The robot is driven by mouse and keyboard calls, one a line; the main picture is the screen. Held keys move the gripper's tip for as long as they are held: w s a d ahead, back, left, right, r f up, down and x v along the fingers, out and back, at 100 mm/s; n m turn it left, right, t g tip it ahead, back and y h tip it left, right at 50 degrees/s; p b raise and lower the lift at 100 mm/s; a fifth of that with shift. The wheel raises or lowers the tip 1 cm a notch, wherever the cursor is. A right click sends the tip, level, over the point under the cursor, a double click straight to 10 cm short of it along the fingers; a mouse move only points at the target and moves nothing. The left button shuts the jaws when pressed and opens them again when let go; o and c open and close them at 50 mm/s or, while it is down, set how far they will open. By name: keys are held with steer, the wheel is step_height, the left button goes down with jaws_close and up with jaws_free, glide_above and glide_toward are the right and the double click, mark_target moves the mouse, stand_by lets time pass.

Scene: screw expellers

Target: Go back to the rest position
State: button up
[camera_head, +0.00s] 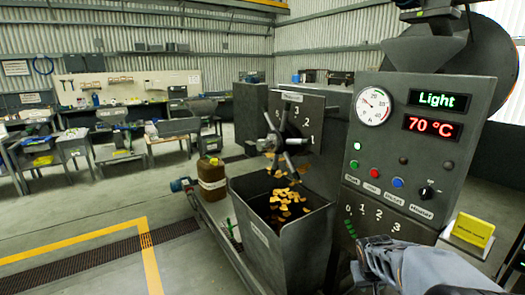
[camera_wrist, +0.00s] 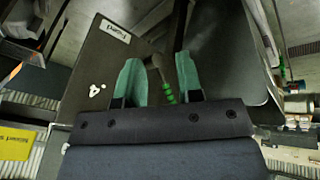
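My gripper (camera_head: 372,262) is at the lower right in the head view, in front of the lower edge of the control panel (camera_head: 392,150). In the wrist view its two green fingers (camera_wrist: 160,66) stand apart, with a gap between them. A dark shape and a row of small green dots (camera_wrist: 168,92) show through that gap. I see nothing clamped between the fingers. The panel shows a round gauge, a green "Light" display and a red 70 °C display.
A grey hopper bin (camera_head: 283,235) with orange flakes (camera_head: 284,203) falling into it stands left of my gripper, below a handled valve (camera_head: 283,138). A yellow sign (camera_head: 473,229) is close on the right. Workbenches (camera_head: 120,140) line the back. Open floor lies at the left.

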steer(key=s+a+r+y, duration=0.1)
steer(key=s+a+r, duration=0.3)
steer(key=s+a, duration=0.2)
steer(key=s+a+r+t+y, duration=0.1)
steer(key=s+a+r+y, duration=0.1)
steer(key=s+a+r, duration=0.2)
steer(key=s+a, duration=0.2)
steer(key=shift+s+a+r+n, duration=0.15)
steer(key=shift+s+a+n, duration=0.1)
steer(key=shift+a+n, duration=0.15)
steer(key=shift+o, duration=0.2)
stand_by(1.0)
